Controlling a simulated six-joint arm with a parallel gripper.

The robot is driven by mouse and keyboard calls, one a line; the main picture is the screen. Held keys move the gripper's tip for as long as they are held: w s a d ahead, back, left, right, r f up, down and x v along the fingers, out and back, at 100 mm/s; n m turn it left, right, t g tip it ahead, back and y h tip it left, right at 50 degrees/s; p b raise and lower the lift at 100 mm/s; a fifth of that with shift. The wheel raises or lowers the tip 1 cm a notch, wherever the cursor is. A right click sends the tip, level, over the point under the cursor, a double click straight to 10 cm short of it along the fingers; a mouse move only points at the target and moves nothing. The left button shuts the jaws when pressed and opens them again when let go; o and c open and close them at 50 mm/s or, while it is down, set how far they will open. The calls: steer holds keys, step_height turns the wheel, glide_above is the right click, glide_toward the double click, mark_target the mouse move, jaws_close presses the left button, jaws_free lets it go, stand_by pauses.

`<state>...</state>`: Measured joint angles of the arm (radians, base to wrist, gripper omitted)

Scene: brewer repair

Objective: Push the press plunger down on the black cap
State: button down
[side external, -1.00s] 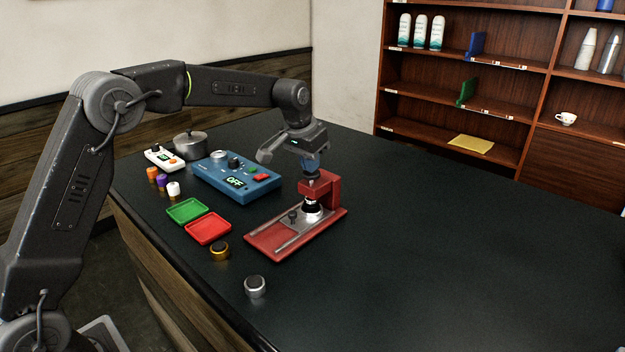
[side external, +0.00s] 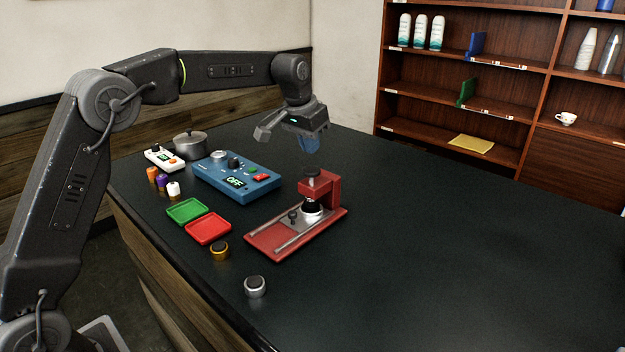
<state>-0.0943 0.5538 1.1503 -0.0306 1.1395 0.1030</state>
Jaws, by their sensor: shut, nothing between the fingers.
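The red press (side external: 333,189) stands on the dark table with its metal bed and rails toward the lower left. Its dark plunger knob (side external: 312,171) sits at the top of the red arm. The black cap (side external: 312,207) is under the press head on a light, silvery base. I cannot tell whether the plunger touches the cap. My gripper (side external: 309,148) hangs above the press, pointing down and clear of the plunger. Its blue fingers are together with nothing between them.
A blue control box (side external: 237,180) showing OFF lies left of the press. Green (side external: 187,211) and red (side external: 208,229) trays, a gold-ringed knob (side external: 220,251) and a silver knob (side external: 255,287) lie left and in front. A pot (side external: 190,145) stands behind. The table's right is clear.

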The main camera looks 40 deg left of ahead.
step_height(320, 180, up, 6)
stand_by(0.6)
stand_by(0.9)
steer(key=s+d+r+t, duration=0.1)
steer(key=s+d+r, duration=0.1)
steer(key=s, duration=0.7)
steer(key=s+d+r, duration=0.1)
steer(key=s+r, duration=0.1)
steer(key=s, duration=0.7)
steer(key=s+d+f, duration=0.1)
steer(key=s+f, duration=0.4)
steer(key=s, duration=0.4)
steer(key=s+d+f+t, duration=0.1)
steer(key=s+f, duration=0.4)
steer(key=s, duration=0.4)
steer(key=shift+s+f, duration=0.15)
steer(key=shift+f, duration=0.25)
